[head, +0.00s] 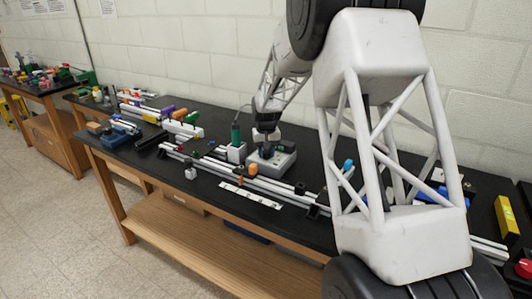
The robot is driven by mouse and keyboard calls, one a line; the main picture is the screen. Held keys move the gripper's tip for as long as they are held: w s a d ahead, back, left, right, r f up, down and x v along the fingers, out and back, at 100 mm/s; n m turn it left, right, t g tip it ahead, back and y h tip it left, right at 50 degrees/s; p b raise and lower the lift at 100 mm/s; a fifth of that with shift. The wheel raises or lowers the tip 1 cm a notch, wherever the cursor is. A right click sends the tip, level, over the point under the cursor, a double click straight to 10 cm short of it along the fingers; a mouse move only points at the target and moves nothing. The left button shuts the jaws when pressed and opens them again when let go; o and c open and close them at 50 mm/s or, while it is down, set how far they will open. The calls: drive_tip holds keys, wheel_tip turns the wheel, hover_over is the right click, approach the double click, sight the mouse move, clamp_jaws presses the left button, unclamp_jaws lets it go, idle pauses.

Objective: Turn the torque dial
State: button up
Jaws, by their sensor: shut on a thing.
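My gripper (266,149) is at the middle of the black bench, pointing down at the top of a grey box-shaped unit (284,160). Its dark fingers are shut on a small part at the top of this unit, which seems to be the torque dial. The fingers hide most of the dial, so its markings and angle cannot be read. The unit stands flat on the bench behind the aluminium rails.
A green-handled tool (236,134) stands upright in a light block (236,153) close left of my gripper. Aluminium rails (215,166) and a white ruler-like strip (250,195) lie in front. Colourful handles (180,113) sit further left. A yellow level (506,221) stands at right.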

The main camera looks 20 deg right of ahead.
sight(267, 152)
drive_tip(key=m, duration=0.5)
drive_tip(key=shift+m, duration=0.3)
drive_tip(key=shift+s+d+m, duration=0.1)
drive_tip(key=shift+m, duration=2.1)
drive_tip(key=o, duration=0.9)
drive_tip(key=shift+r, duration=0.15)
drive_tip(key=shift+r, duration=3.75)
drive_tip(key=shift+s+r, duration=0.1)
